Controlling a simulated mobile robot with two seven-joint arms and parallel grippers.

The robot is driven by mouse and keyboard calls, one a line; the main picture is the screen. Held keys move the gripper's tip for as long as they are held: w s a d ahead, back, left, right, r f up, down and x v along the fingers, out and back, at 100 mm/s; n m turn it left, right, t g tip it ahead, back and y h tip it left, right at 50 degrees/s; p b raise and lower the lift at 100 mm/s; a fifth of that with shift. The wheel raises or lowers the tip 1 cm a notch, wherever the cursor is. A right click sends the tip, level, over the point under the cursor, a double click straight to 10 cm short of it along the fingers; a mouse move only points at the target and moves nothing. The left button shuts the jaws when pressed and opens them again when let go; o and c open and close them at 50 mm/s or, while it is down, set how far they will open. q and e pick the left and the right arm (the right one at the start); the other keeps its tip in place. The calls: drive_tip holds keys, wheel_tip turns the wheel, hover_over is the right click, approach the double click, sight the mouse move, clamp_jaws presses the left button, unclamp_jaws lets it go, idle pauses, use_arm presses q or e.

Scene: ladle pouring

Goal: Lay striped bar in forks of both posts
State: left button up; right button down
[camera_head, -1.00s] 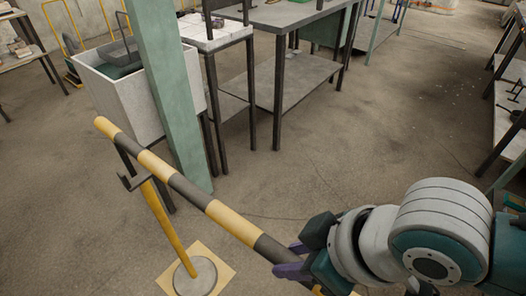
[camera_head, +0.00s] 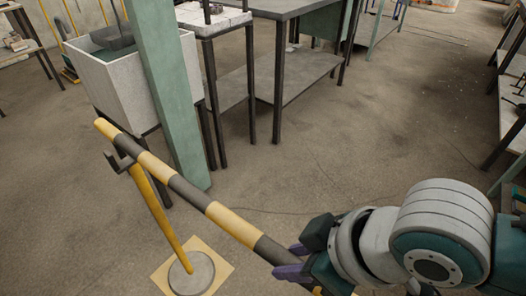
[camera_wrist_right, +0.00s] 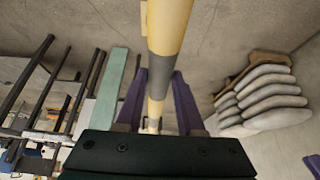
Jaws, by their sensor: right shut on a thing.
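The striped bar (camera_head: 185,188), yellow and dark grey, runs slanting from upper left to lower middle in the head view. My right gripper (camera_head: 290,264) is shut on it near its lower end. In the right wrist view the bar (camera_wrist_right: 169,40) passes between the purple fingers (camera_wrist_right: 156,100). One yellow post (camera_head: 157,207) leans in the picture on a round grey foot. Its dark fork (camera_head: 120,161) shows at the bar's far part, partly hidden by it; I cannot tell whether they touch. I cannot make out a second post. My left gripper is out of view.
A green column (camera_head: 168,95) and a pale tub (camera_head: 130,85) stand beyond the bar. Grey tables (camera_head: 280,8) stand behind them. A stack of sacks (camera_wrist_right: 262,97) shows at right in the wrist view. The floor in the middle is clear.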

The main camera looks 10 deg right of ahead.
drive_tip(key=shift+w+f+b, duration=0.1)
drive_tip(key=shift+f+b, duration=1.25)
drive_tip(key=shift+f, duration=0.8)
drive_tip(key=c, duration=0.7)
unclamp_jaws()
drive_tip(key=shift+f, duration=0.1)
drive_tip(key=shift+o, duration=1.3)
